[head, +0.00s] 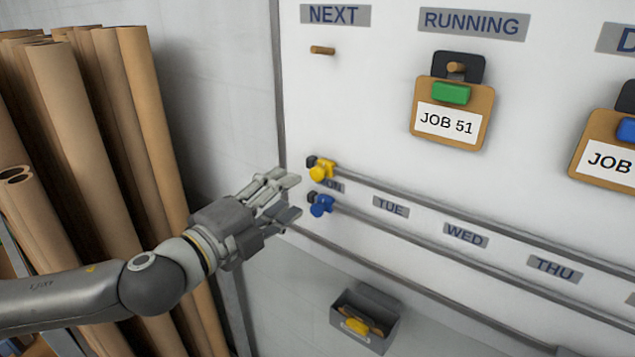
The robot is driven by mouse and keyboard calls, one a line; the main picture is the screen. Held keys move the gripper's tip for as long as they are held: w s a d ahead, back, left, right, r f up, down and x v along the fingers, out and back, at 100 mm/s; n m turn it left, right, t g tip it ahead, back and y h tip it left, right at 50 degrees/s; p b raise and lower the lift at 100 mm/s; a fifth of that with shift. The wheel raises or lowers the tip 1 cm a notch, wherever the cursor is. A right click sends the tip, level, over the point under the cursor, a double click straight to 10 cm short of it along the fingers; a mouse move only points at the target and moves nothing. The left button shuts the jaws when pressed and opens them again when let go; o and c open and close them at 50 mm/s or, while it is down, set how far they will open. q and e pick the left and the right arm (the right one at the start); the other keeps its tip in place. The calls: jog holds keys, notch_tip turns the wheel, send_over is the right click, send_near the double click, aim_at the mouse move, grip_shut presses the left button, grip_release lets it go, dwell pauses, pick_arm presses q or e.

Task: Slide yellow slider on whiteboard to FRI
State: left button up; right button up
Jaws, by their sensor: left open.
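The yellow slider (321,172) sits at the left end of the upper rail (440,207) on the whiteboard (380,120), just above the MON label, which it partly covers. Labels TUE (391,207), WED (466,236) and THU (554,269) follow to the right. The FRI label is not readable; only a sliver of another label shows at the right edge. My left gripper (292,197) is open and empty, just left of the yellow slider, its fingers pointing right toward the board. I see no contact with the slider. My right gripper is not in view.
A blue slider (321,205) sits on the lower rail (470,256), close below the yellow one. A small grey bin (364,320) hangs below. Clipboards (452,114) hang above the rails. Cardboard tubes (80,110) stand at left. Both rails look clear rightward.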

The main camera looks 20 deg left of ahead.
aim_at(315, 176)
pick_arm(q)
jog(key=p+x, duration=0.1)
jog(key=x, duration=0.7)
jog(key=shift+w+d+r, duration=0.1)
jog(key=shift+w+d, duration=0.3)
jog(key=shift+w, duration=0.2)
grip_shut()
